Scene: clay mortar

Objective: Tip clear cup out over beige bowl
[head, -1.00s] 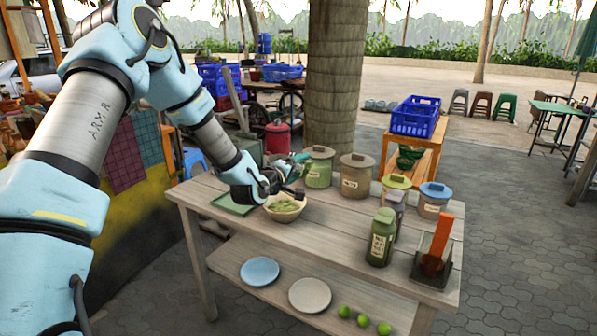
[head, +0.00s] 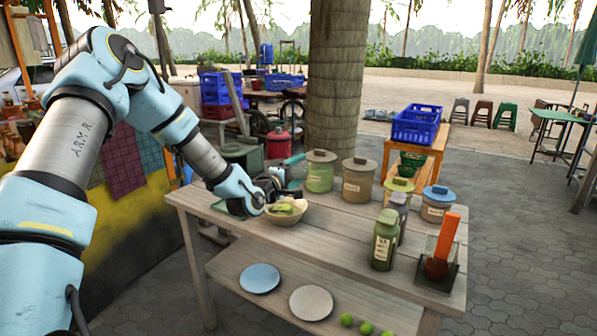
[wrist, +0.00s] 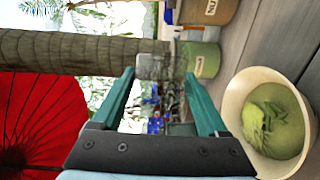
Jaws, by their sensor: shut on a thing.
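My gripper (wrist: 158,100) has two green fingers and is shut on the clear cup (wrist: 155,66), a see-through shape between the fingertips in the wrist view. The cup's tilt and contents are hard to make out. In the head view my gripper (head: 286,172) is just behind and above the near-left part of the table, and I cannot make out the cup there. The beige bowl (head: 298,217) stands on the table just below the gripper. It also shows in the wrist view (wrist: 238,112), upright, with green liquid and leafy pieces inside.
Lidded jars, one green (head: 320,178) and one brown (head: 358,185), stand behind the bowl. Plates and limes lie on the lower shelf.

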